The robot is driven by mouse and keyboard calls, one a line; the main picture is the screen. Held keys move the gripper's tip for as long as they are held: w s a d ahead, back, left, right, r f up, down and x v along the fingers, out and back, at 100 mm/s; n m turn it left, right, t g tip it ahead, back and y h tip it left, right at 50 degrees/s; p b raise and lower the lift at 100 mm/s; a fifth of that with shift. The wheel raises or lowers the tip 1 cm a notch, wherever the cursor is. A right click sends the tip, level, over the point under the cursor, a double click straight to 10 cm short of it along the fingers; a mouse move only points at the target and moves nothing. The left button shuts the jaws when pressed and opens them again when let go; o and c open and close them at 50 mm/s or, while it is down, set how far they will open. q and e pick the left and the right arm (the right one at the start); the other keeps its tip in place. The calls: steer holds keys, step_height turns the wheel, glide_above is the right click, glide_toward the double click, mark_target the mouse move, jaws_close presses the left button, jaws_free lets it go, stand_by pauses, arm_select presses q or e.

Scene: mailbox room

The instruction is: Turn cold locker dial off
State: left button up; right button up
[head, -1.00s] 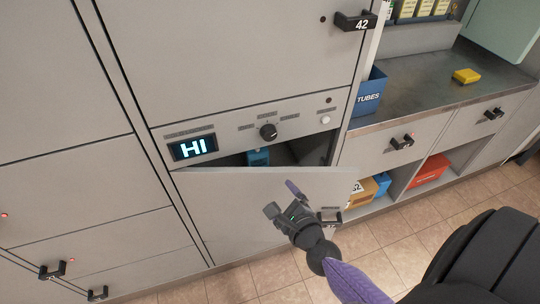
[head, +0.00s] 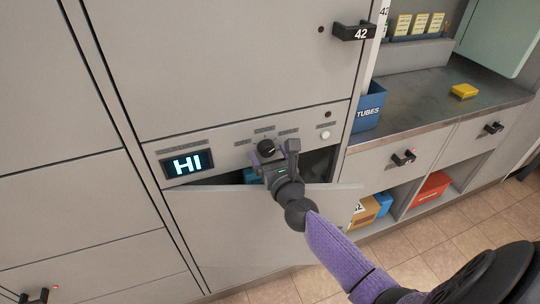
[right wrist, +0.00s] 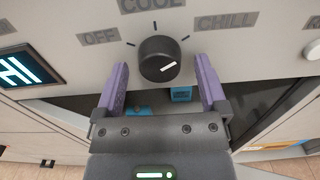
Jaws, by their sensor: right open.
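The locker dial (right wrist: 160,58) is a round black knob with a white mark, on the grey control strip. In the right wrist view its mark points right and slightly up, on the side of the CHILL label (right wrist: 226,22). The OFF label (right wrist: 100,38) is at its upper left and the COOL label (right wrist: 150,4) above it. My right gripper (head: 274,153) is open, with its purple fingers either side of the dial's lower part and a gap on each side. The display (head: 188,164) reads HI. My left gripper is not in view.
The flap door (head: 225,225) below the strip hangs partly open, its top edge under my right gripper. A white button (head: 325,135) is right of the dial. A blue TUBES bin (head: 369,108) and a yellow item (head: 464,91) stand on the counter (head: 425,95).

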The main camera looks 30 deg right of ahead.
jaws_close()
